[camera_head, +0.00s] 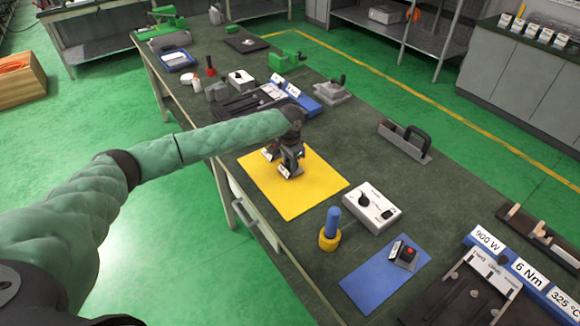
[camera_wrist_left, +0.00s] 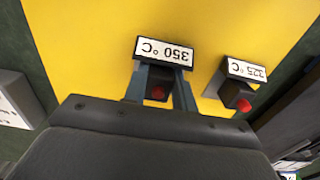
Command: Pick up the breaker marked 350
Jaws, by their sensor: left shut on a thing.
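The breaker marked 350 °C (camera_wrist_left: 165,51) has a white label and a red button, and it shows upside down in the left wrist view. My left gripper (camera_wrist_left: 158,92) is shut on it, one finger on each side of its body. In the head view the left gripper (camera_head: 290,160) points down over the yellow mat (camera_head: 309,194), with the breaker's white label (camera_head: 285,173) at its fingertips. I cannot tell whether the breaker touches the mat. A second breaker, marked 325 °C (camera_wrist_left: 243,71), stands beside it on the mat. My right gripper is not in view.
A white control box (camera_head: 372,208) and a blue-handled yellow tool (camera_head: 330,229) stand right of the mat. A blue mat (camera_head: 372,282) holds another red-buttoned breaker (camera_head: 404,254). The bench between has bare patches.

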